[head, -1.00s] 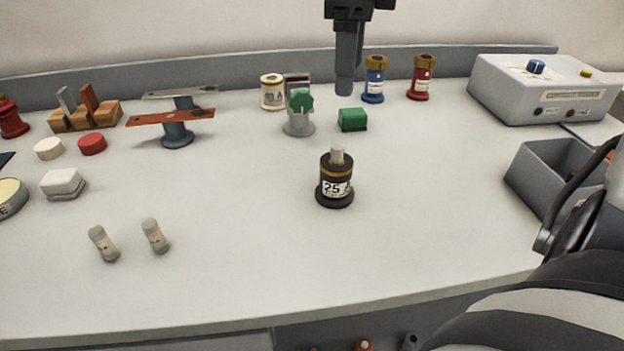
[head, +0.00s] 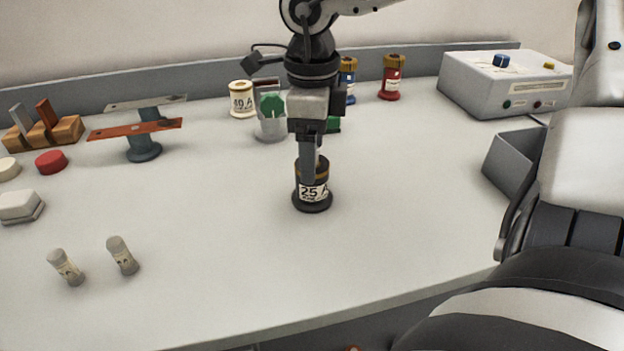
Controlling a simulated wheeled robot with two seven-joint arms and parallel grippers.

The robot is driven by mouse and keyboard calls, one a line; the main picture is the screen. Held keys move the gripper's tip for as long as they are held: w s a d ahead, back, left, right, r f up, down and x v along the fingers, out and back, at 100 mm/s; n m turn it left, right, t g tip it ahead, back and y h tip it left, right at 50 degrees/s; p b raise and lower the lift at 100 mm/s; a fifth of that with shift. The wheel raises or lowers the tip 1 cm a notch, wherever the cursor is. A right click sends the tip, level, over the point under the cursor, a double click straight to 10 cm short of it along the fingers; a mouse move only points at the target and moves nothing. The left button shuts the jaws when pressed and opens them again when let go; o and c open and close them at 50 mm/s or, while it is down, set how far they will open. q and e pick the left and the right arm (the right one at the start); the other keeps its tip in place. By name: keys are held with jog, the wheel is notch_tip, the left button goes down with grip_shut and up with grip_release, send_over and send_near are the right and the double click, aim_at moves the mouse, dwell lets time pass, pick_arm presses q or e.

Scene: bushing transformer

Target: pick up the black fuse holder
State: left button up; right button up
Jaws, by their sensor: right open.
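The black fuse holder (head: 313,200) stands upright on the table in the middle of the head view. It has a white "25 A" label, a gold band and a wide black base. My right gripper (head: 309,172) points straight down over it. One finger hangs in front of the holder's upper part and covers some of it; the other finger is hidden. The jaws are open, and I cannot tell whether the finger touches the holder. My left gripper is not in view.
A cream 40 A holder (head: 242,99), a blue holder (head: 349,80) and a red holder (head: 392,78) stand behind. A grey bin (head: 508,160) and a white box (head: 500,85) are at right. The table around the black holder is clear.

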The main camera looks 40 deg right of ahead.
aim_at(317, 198)
jog(key=shift+f, duration=2)
jog(key=c, duration=1.2)
jog(key=shift+w+r, duration=0.1)
